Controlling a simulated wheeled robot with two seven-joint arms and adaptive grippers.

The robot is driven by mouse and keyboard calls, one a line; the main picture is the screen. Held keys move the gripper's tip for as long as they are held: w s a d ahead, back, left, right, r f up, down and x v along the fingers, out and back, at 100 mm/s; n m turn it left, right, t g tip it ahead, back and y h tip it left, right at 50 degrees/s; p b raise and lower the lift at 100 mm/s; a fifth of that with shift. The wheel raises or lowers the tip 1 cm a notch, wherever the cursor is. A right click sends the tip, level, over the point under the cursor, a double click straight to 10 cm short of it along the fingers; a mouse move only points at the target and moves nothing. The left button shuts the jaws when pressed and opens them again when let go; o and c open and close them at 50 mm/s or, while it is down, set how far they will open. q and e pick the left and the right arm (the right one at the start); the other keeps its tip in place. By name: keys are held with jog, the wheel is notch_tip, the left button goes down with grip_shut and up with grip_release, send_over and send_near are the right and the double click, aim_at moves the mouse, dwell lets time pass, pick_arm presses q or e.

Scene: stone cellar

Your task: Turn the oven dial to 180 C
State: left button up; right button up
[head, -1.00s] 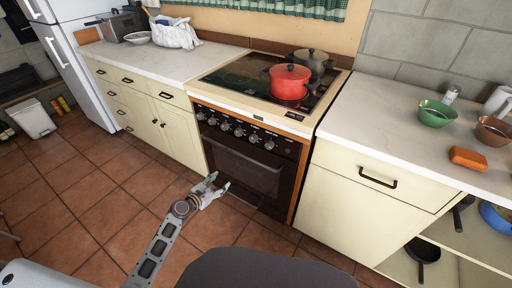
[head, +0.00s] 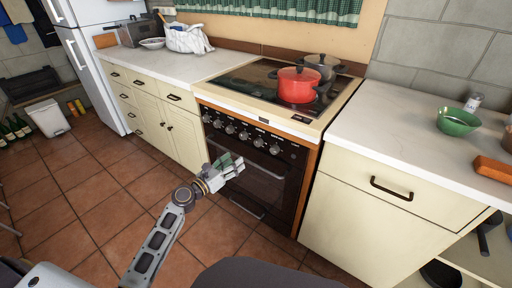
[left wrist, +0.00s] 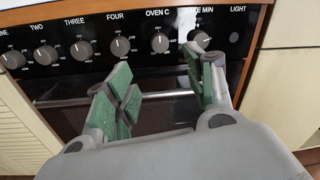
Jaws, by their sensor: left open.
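The oven (head: 250,165) has a black control panel with a row of round grey knobs. The oven dial (left wrist: 160,43) sits under the label "OVEN C" in the left wrist view; it also shows in the head view (head: 258,141). Its exact setting is too small to read. My left gripper (head: 234,163) is open and empty in front of the oven door, below the knobs. In the left wrist view its green-padded fingers (left wrist: 165,80) are spread below the oven dial, apart from it. The right finger partly covers the neighbouring minute-timer dial (left wrist: 201,40). My right gripper is out of view.
A horizontal door handle (left wrist: 70,101) runs below the knobs. A red pot (head: 298,85) and a grey pot (head: 322,64) stand on the hob. Cream cabinets flank the oven. The tiled floor (head: 105,200) in front is free.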

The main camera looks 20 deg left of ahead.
pick_arm(q)
jog(key=shift+w, duration=0.15)
send_near(257, 144)
jog(key=shift+b+x, duration=0.6)
jog(key=shift+x, duration=1.95)
jog(key=shift+b+x, duration=0.35)
jog(key=shift+x, duration=1.55)
jog(key=shift+w+a+f, duration=0.1)
jog(key=shift+f, duration=0.1)
pick_arm(e)
jog(key=r, duration=0.2)
jog(key=shift+w+a+r, duration=0.3)
jog(key=shift+r, duration=0.05)
jog(key=shift+s, duration=0.1)
pick_arm(q)
jog(key=c, duration=1)
pick_arm(e)
jog(key=shift+f, duration=0.1)
